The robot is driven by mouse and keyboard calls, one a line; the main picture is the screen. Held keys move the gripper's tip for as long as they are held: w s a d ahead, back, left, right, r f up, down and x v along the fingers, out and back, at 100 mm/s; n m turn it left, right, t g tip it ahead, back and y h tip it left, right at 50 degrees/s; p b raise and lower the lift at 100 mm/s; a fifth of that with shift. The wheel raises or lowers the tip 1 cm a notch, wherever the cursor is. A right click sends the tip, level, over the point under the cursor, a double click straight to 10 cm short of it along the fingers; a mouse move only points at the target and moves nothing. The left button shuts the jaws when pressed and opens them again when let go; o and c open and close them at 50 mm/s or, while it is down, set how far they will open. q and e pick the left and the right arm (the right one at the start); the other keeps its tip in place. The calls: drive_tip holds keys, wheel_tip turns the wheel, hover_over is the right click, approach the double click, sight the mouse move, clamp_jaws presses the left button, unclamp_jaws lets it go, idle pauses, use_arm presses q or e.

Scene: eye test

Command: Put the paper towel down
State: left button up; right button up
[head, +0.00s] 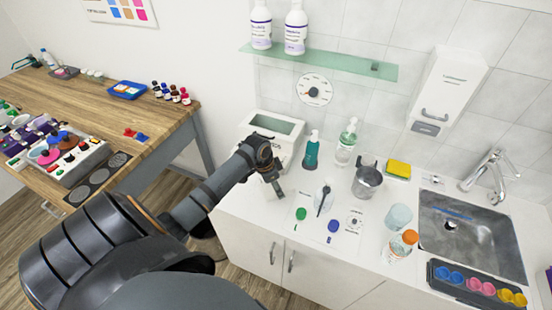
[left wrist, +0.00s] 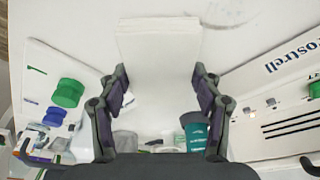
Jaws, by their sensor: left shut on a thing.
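The paper towel (left wrist: 160,50) shows in the left wrist view as a plain white, flat-faced block. It sits between the two fingers of my left gripper (left wrist: 160,84), which is shut on it. In the head view my left gripper (head: 276,187) points down over the left part of the white counter (head: 240,207), in front of a white box with a greenish window (head: 275,126). I cannot clearly make out the towel there, nor whether it touches the counter. My right gripper is not in view.
A teal bottle (head: 312,150), a clear pump bottle (head: 346,142) and a metal jug (head: 367,180) stand right of my gripper. Green (head: 301,213) and blue (head: 333,226) round items lie in front. A sink (head: 470,240) is further right. A wooden table (head: 150,120) stands left.

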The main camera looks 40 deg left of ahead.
use_arm(q)
drive_tip(key=shift+f, duration=0.35)
drive_tip(key=shift+f, duration=0.15)
drive_tip(key=o, duration=0.8)
